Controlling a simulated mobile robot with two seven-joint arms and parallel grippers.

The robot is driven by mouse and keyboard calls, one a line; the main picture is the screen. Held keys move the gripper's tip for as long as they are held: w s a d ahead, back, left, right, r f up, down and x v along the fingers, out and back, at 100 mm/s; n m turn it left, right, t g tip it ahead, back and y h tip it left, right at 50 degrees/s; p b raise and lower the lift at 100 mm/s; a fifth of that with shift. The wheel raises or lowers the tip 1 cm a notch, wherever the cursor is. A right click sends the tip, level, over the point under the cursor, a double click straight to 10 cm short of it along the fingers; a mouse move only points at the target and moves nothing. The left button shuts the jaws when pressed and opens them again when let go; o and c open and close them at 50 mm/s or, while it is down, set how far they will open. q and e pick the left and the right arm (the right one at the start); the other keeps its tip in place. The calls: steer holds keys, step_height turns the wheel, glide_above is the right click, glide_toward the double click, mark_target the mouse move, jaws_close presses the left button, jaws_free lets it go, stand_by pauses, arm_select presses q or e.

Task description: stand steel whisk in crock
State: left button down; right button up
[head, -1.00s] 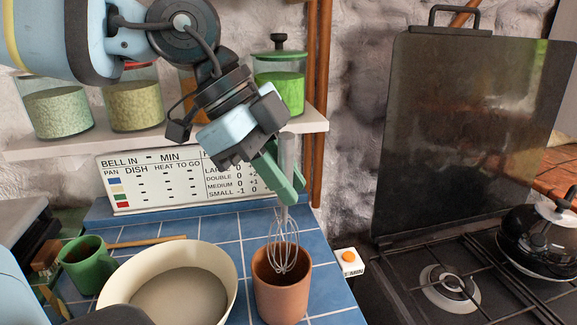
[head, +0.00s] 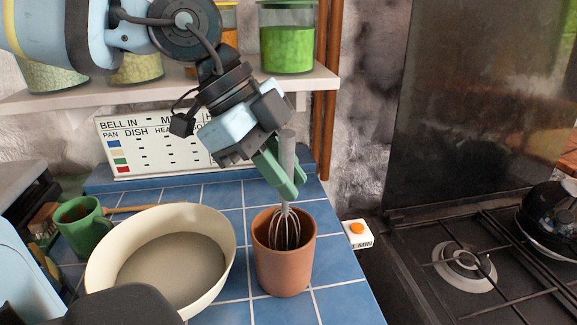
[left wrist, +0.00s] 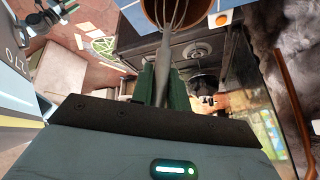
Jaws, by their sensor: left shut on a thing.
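The steel whisk (head: 287,219) is close to upright, with its wire end down inside the terracotta crock (head: 284,265). The lower wires are hidden by the crock's front wall, so I cannot tell whether they touch the bottom. My left gripper (head: 288,180) is shut on the whisk's grey handle, above the crock's rim. In the left wrist view the whisk (left wrist: 166,62) runs from between the green fingers (left wrist: 160,86) into the crock (left wrist: 198,12). My right gripper is not in view.
A cream bowl (head: 102,265) stands left of the crock, with a green mug (head: 86,232) beyond it. A white box with an orange button (head: 357,234) sits at the right by the stove (head: 462,265). A shelf (head: 60,98) with jars and a bell board (head: 150,150) are behind.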

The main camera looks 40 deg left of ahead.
arm_select(q)
steer(key=shift+f, duration=0.25)
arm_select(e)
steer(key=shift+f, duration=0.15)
arm_select(q)
steer(key=shift+c, duration=2.4)
jaws_free()
steer(key=shift+r+p, duration=2.4)
steer(key=shift+r, duration=2.65)
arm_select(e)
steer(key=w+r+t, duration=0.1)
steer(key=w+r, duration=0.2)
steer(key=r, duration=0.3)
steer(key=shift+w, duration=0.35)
